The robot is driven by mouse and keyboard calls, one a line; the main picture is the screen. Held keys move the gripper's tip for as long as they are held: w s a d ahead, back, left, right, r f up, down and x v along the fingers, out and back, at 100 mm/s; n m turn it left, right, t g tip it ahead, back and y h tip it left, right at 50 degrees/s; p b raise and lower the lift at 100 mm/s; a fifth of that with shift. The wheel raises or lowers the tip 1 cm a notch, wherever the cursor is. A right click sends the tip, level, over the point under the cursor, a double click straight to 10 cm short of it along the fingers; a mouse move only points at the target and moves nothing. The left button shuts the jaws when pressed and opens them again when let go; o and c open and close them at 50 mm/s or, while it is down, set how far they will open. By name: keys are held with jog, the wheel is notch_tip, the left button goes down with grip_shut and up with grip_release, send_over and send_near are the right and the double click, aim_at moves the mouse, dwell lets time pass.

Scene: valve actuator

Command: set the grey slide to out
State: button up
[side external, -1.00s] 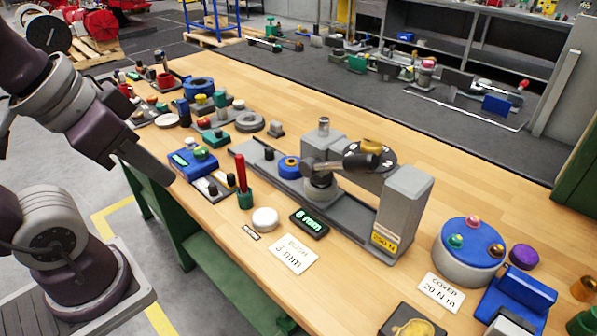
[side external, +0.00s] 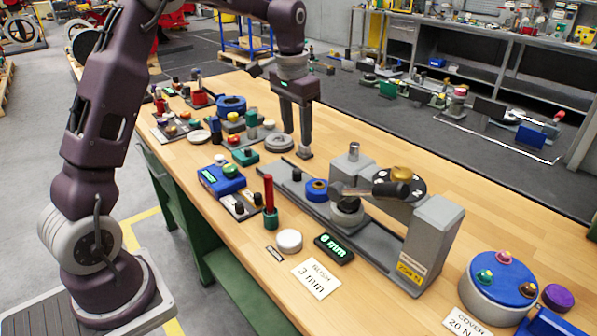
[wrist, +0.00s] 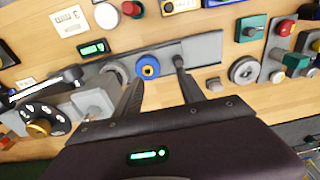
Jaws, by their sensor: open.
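A long grey bed (side external: 384,255) lies on the bench, with a blue ring (side external: 317,188) and a short black-knobbed post (side external: 297,175) towards its left end. The post also shows in the wrist view (wrist: 179,62). I cannot tell for sure which part is the grey slide, and I see no readable "out" mark. My gripper (side external: 298,146) points down behind the bed's left end. In the wrist view my gripper (wrist: 155,75) has its fingers apart, with nothing between them; the blue ring shows beyond them.
A small grey block (side external: 305,153) stands close to a fingertip. A red-handled tool (side external: 269,195) stands in front. Several small devices crowd the bench's left; its back right is clear.

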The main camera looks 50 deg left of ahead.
jog(key=g, duration=0.1)
send_over(297, 170)
notch_tip(297, 170, down, 9)
jog(key=shift+r, duration=0.1)
notch_tip(297, 170, down, 7)
jog(key=shift+f, duration=0.1)
grip_shut()
jog(key=shift+w, duration=0.1)
dwell(0.7)
